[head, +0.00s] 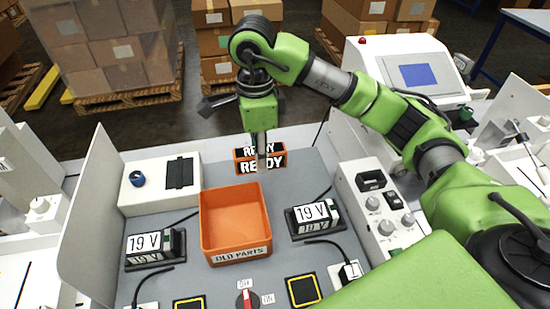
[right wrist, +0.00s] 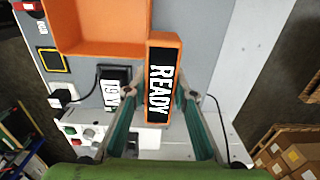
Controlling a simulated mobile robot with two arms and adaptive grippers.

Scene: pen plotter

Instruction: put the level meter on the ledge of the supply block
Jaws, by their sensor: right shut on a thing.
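The level meter (head: 245,167) appears to be the orange-cased block with black faces marked READY, at the back of the grey panel. My right gripper (head: 262,160) reaches down onto it from above and is shut on it. In the right wrist view the level meter (right wrist: 163,55) lies between the two fingers of the right gripper (right wrist: 162,92). I cannot tell whether it touches the panel. No label names the supply block; a white block with knobs (head: 350,188) stands at the panel's right. My left gripper is not in view.
An orange OLD PARTS bin (head: 207,245) sits mid-panel. Black 19 V units stand to its left (head: 153,262) and right (head: 303,228). A white box (head: 134,195) with a blue ring stands at back left. Cables lie on the grey panel (head: 318,175).

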